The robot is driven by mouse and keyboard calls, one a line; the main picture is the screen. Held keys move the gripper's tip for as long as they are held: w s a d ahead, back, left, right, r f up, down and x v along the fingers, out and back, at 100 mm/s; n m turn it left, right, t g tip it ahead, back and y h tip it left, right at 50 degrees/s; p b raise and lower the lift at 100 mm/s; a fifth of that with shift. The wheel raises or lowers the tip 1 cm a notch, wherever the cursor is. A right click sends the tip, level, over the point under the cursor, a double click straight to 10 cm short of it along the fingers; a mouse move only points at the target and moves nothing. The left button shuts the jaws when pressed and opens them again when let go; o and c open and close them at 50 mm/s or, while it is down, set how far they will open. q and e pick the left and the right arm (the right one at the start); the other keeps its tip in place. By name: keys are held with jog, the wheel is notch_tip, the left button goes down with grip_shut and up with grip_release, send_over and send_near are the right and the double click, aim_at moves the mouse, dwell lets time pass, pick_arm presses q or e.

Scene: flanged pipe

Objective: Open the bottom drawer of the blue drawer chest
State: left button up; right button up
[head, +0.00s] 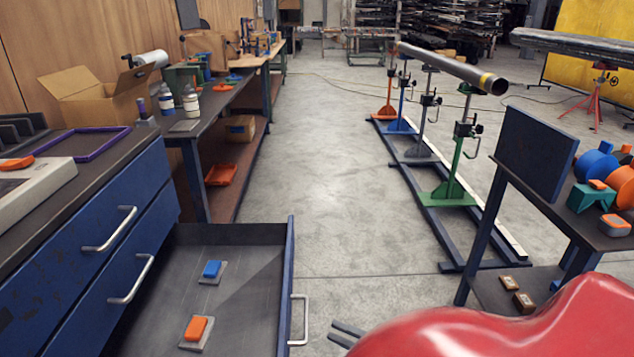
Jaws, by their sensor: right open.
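The blue drawer chest (70,285) stands at the left, with two shut drawers showing, each with a silver bar handle. Below them a drawer (190,322) is pulled well out, its dark inside showing. Its silver handle (303,320) is on the blue front panel, at the right. I cannot see whether another drawer lies lower. My right gripper (345,334) is open and empty, just right of that handle and apart from it, fingertips pointing left. My red arm hides the rest of it. My left gripper is out of view.
A blue block (211,269) and an orange block (196,328) lie on grey plates in the open drawer. A dark cart (535,155) with tools stands at the right. A long pipe (455,68) rests on coloured stands beyond. The concrete floor between is clear.

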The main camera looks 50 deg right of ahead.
jog(key=v, duration=0.8)
jog(key=shift+s, duration=0.4)
jog(key=shift+d+f, duration=0.1)
